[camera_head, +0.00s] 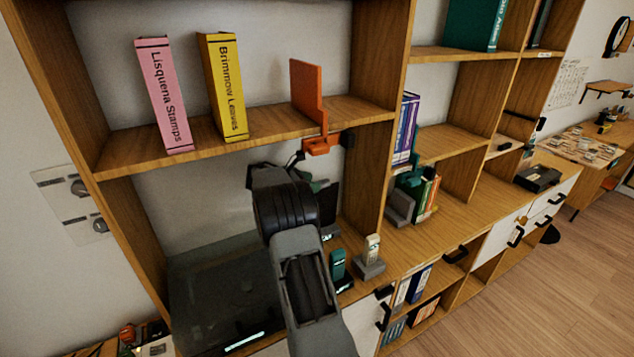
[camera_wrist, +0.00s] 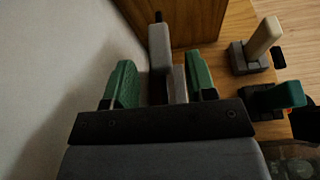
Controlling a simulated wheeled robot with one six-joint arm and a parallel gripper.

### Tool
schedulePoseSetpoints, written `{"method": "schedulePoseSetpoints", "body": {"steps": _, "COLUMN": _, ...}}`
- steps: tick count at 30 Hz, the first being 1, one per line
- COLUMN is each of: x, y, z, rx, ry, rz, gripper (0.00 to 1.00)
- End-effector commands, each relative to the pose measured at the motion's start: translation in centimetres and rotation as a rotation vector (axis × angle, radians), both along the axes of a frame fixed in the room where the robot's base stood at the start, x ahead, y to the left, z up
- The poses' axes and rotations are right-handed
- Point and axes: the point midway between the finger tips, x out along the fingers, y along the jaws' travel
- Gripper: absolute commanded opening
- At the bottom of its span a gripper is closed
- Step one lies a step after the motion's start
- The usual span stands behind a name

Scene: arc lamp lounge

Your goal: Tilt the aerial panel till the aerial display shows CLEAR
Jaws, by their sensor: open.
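An orange upright panel (camera_head: 307,92) stands at the shelf's front edge on an orange bracket (camera_head: 322,144); it is the likeliest aerial panel, but no label shows. My gripper (camera_head: 316,184) is below that shelf, in front of the bay's back wall, partly hidden by my arm. In the wrist view its green fingers (camera_wrist: 162,85) are open and apart. A grey upright piece with a dark tip (camera_wrist: 160,46) shows between and beyond them; I cannot tell whether they touch it. A dark slab (camera_head: 329,205) stands beside my gripper. No readable CLEAR shows on any display.
A teal handset (camera_head: 338,264) and a cream handset (camera_head: 373,246) stand in bases on the counter. A dark glass-topped unit (camera_head: 215,295) with a lit strip lies at left. A pink book (camera_head: 163,95) and yellow book (camera_head: 223,87) stand above. A wooden divider (camera_head: 375,150) bounds the bay.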

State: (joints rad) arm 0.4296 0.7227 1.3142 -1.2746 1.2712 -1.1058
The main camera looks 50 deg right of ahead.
Motion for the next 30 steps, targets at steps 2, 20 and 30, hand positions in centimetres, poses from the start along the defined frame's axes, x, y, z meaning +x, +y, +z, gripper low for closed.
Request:
{"method": "schedulePoseSetpoints", "body": {"steps": 2, "x": -0.3, "y": -1.0, "z": -0.3, "rx": -0.001, "ry": 0.000, "rz": -0.002, "gripper": 0.51}}
{"method": "schedulePoseSetpoints", "body": {"steps": 20, "x": -0.7, "y": -2.6, "z": -1.1, "rx": -0.001, "ry": -0.002, "rz": 0.000, "gripper": 0.50}}
{"method": "schedulePoseSetpoints", "body": {"steps": 30, "x": -0.7, "y": -2.6, "z": -1.1, "rx": 0.000, "ry": -0.001, "rz": 0.001, "gripper": 0.18}}
